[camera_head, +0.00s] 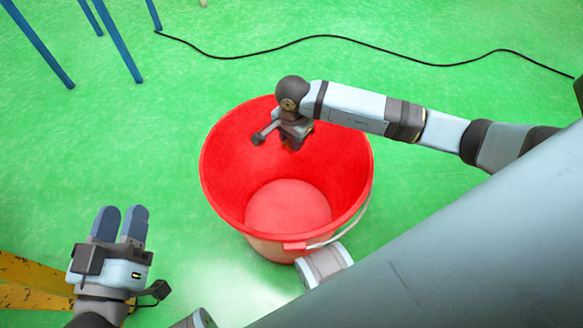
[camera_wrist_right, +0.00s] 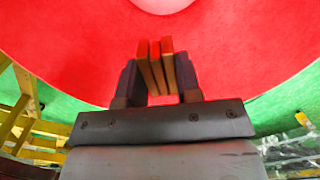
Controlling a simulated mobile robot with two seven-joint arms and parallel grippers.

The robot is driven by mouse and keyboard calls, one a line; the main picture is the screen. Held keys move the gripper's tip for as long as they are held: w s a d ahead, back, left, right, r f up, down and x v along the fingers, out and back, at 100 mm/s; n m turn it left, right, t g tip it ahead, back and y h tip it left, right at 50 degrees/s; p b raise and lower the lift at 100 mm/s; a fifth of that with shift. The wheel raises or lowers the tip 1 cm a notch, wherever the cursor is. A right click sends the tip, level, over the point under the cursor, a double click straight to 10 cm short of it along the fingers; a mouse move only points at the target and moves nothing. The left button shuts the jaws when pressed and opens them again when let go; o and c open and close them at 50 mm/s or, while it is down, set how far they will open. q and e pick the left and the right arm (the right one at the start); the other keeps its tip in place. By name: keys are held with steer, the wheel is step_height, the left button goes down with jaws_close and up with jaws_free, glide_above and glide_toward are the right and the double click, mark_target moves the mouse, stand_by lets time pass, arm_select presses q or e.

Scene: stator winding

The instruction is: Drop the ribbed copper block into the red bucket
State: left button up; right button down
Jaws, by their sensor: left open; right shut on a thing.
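The red bucket (camera_head: 345,175) stands upright on the green floor in the middle of the head view, its mouth facing up. My right gripper (camera_head: 293,143) hangs over the far part of the bucket's mouth. In the right wrist view it is shut on the ribbed copper block (camera_wrist_right: 155,68), whose thin parallel ribs stick out between the fingers. Red bucket wall (camera_wrist_right: 75,40) fills the view behind the block. In the head view the block is mostly hidden by the gripper. My left gripper (camera_head: 119,223) is open and empty, left of the bucket and apart from it.
A black cable (camera_head: 330,37) runs across the green floor behind the bucket. Blue legs (camera_head: 40,45) stand at the upper left. A yellow structure (camera_head: 30,285) is at the lower left, by my left gripper.

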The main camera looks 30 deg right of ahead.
arm_select(q)
steer(key=shift+g, duration=0.9)
step_height(320, 180, down, 4)
steer(key=shift+d+f+b, duration=0.1)
steer(key=shift+d+b, duration=0.05)
steer(key=shift+b, duration=0.9)
arm_select(e)
step_height(320, 180, down, 4)
steer(key=shift+r, duration=0.1)
steer(key=c, duration=0.7)
jaws_free()
steer(key=shift+c, duration=0.2)
arm_select(q)
step_height(320, 180, up, 7)
steer(key=t+p, duration=0.3)
steer(key=p, duration=0.1)
steer(key=shift+a+p, duration=0.3)
steer(key=shift+p, duration=0.05)
arm_select(e)
step_height(320, 180, up, 14)
arm_select(q)
steer(key=shift+s, duration=0.1)
